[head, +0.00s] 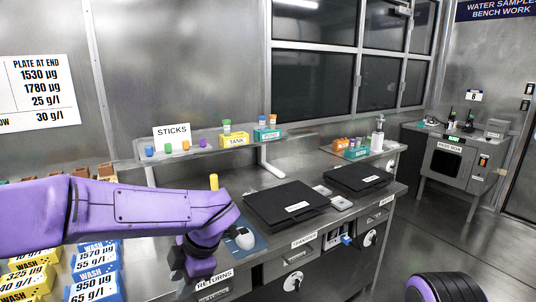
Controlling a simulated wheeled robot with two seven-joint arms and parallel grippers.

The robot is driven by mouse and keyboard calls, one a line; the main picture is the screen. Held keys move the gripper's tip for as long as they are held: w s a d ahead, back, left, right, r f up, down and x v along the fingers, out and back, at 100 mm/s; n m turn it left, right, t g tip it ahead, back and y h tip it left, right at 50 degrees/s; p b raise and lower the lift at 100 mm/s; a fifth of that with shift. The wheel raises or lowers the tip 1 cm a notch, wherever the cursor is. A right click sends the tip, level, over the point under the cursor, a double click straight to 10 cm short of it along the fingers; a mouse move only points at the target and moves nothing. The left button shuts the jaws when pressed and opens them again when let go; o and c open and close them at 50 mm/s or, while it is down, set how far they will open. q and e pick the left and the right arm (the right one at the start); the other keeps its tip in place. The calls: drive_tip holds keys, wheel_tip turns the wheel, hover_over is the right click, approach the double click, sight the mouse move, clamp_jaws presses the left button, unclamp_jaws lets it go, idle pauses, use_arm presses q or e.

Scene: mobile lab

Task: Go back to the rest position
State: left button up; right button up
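My purple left arm comes in from the left across the bench. Its gripper (184,268) points down near the bench's front edge, above the RETURNS label. Its dark fingers are partly hidden by the wrist, so I cannot tell whether it is open or shut. I see nothing clearly held in it. A blue mat (256,246) with a white rounded device (243,238) lies just right of the wrist. A yellow-topped item (213,181) shows behind the forearm. My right gripper is not in view.
Two black cases (287,204) and (357,179) lie on the metal bench. A shelf (205,150) holds the TANK box (235,140) and POND box (267,134). WASH boxes (95,287) stand at lower left.

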use_arm(q)
drive_tip(key=w+a+f+m+t+y, duration=0.3)
drive_tip(key=w+a+f+t+y, duration=0.15)
drive_tip(key=a, duration=0.25)
wheel_tip(320, 180, down, 14)
drive_tip(key=s+a+m+t+h, duration=0.2)
drive_tip(key=s+a+m+t, duration=0.15)
drive_tip(key=m, duration=0.45)
drive_tip(key=s+f+m+g+h, duration=0.1)
drive_tip(key=s+f+m, duration=0.1)
drive_tip(key=s+f, duration=0.3)
drive_tip(key=s+a+f+m+g+h, duration=0.1)
drive_tip(key=s+f, duration=0.5)
drive_tip(key=s, duration=0.7)
drive_tip(key=s+f+m+g+h, duration=0.2)
drive_tip(key=s+f, duration=0.4)
drive_tip(key=s, duration=0.4)
drive_tip(key=m+g, duration=0.1)
drive_tip(key=m, duration=0.1)
drive_tip(key=shift+a+f+m, duration=0.25)
drive_tip(key=shift+a+m, duration=0.1)
drive_tip(key=shift+m, duration=0.05)
